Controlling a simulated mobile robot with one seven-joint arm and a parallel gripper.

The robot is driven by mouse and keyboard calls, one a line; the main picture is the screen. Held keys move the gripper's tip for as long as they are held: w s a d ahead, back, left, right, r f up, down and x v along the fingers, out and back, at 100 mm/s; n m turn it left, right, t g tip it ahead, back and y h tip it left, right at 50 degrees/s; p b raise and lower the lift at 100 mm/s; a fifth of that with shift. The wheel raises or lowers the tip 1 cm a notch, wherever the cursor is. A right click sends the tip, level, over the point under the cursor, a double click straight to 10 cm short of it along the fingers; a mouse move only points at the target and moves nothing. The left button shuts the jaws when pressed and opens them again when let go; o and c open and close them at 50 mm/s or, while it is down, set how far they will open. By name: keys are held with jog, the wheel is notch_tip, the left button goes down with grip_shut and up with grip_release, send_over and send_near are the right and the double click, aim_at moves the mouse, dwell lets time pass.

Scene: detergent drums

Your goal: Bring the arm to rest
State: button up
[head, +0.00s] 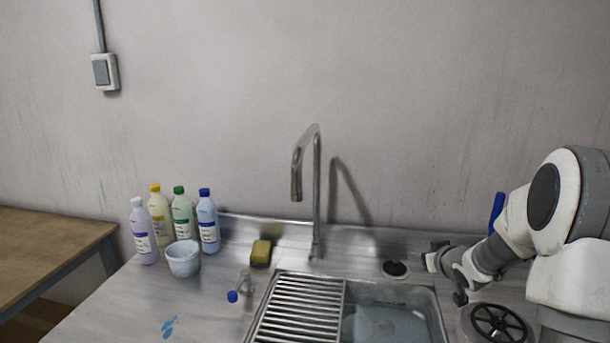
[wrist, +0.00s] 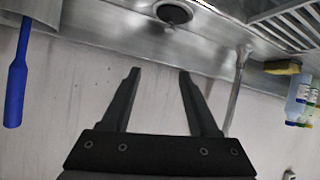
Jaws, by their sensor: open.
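My gripper (head: 441,272) is at the right of the head view, over the metal counter by the back right corner of the sink. In the wrist view my gripper (wrist: 159,74) shows two black fingers spread apart with nothing between them. My arm reaches in from the right edge of the head view, bent. The fingers appear clear of the counter and wall, though the exact gap is hard to tell.
The tall faucet (head: 316,190) stands behind the sink (head: 440,310). A blue-handled tool (head: 496,212) is behind my arm. A round black-capped fitting (head: 395,268) lies near my gripper. Several bottles (head: 207,222), a white bowl (head: 184,260) and a sponge (head: 261,252) stand left.

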jog(key=s+a+r+m+g+h, duration=0.1)
jog(key=s+a+r, duration=0.2)
jog(key=s+r, duration=0.35)
jog(key=s+a+r+m+g+h, duration=0.1)
jog(key=s+a+r+g+h, duration=0.15)
jog(key=s+r, duration=0.35)
jog(key=s+a+g+y+p, duration=0.1)
jog(key=s+a, duration=0.3)
jog(key=s, duration=0.4)
jog(key=s+a+g+y, duration=0.1)
jog(key=s+a, duration=0.2)
jog(key=s, duration=0.5)
jog(key=s+a+r+g+y+p, duration=0.1)
jog(key=s+a, duration=0.3)
jog(key=s, duration=0.5)
jog(key=shift+a+p, duration=0.3)
jog(key=shift+w+r+y, duration=0.1)
jog(key=shift+y, duration=0.15)
